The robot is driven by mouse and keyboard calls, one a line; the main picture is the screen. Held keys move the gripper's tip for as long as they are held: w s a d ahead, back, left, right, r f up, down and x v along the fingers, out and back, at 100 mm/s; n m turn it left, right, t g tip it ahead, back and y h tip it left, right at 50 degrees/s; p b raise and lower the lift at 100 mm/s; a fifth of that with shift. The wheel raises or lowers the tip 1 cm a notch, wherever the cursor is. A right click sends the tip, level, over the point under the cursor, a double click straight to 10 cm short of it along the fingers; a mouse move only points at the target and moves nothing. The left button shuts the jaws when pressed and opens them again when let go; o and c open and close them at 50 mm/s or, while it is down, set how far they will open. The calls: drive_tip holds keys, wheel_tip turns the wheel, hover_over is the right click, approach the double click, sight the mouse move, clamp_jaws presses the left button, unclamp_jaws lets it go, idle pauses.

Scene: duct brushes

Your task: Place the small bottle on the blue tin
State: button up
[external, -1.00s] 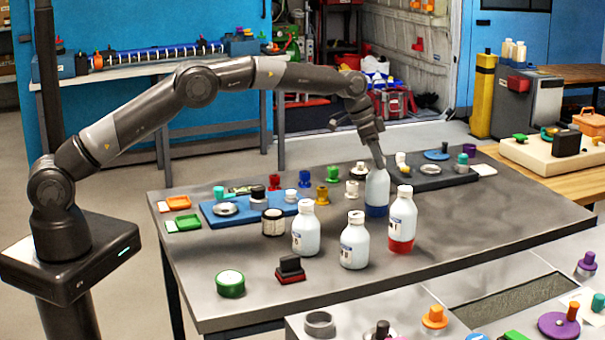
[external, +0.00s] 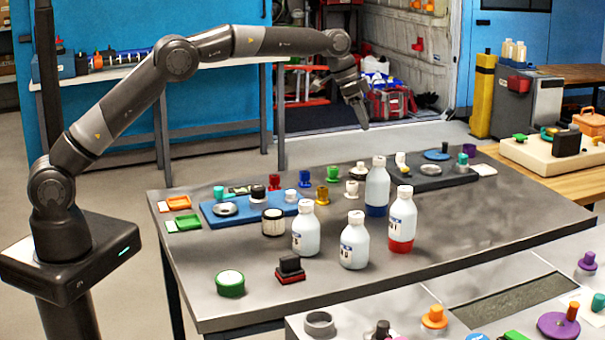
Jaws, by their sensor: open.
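A white bottle (external: 377,186) with a white cap stands upright on the blue tin (external: 376,210) near the middle of the table. A similar bottle (external: 402,220) stands on a red tin (external: 400,246) in front of it to the right. Two more white bottles stand directly on the table, one to the left (external: 306,230) and one in the middle front (external: 354,242). My gripper (external: 364,126) is open and empty, above and a little left of the bottle on the blue tin, clear of it.
A blue tray (external: 250,211) with lids and a dark tray (external: 432,180) with small parts lie at the back. Small colored pieces stand between them. A green-topped tin (external: 230,284) and a black-and-red block (external: 290,268) sit in front. The table's right side is clear.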

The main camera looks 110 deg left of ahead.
drive_tip(key=s+d+r+m, duration=0.15)
drive_tip(key=d+r, duration=0.35)
drive_tip(key=d, duration=0.6)
drive_tip(key=s+d+r, duration=0.3)
drive_tip(key=d+r, duration=0.1)
drive_tip(key=d, duration=0.7)
drive_tip(key=s+d+r, duration=0.3)
drive_tip(key=d+r, duration=0.2)
drive_tip(key=d, duration=0.6)
drive_tip(key=s+d+t, duration=0.1)
drive_tip(key=s+d, duration=0.6)
drive_tip(key=d, duration=0.2)
drive_tip(key=s+d+f, duration=0.3)
drive_tip(key=s+d, duration=0.1)
drive_tip(key=s, duration=0.3)
drive_tip(key=s+d+f+m+h, duration=0.1)
drive_tip(key=s+d+f, duration=0.2)
drive_tip(key=s, duration=0.3)
drive_tip(key=s+d+f+m, duration=0.1)
drive_tip(key=s+d+f, duration=0.2)
drive_tip(key=s+d, duration=0.2)
drive_tip(key=s, duration=0.2)
drive_tip(key=shift+s+f, duration=0.3)
drive_tip(key=shift+f, duration=0.1)
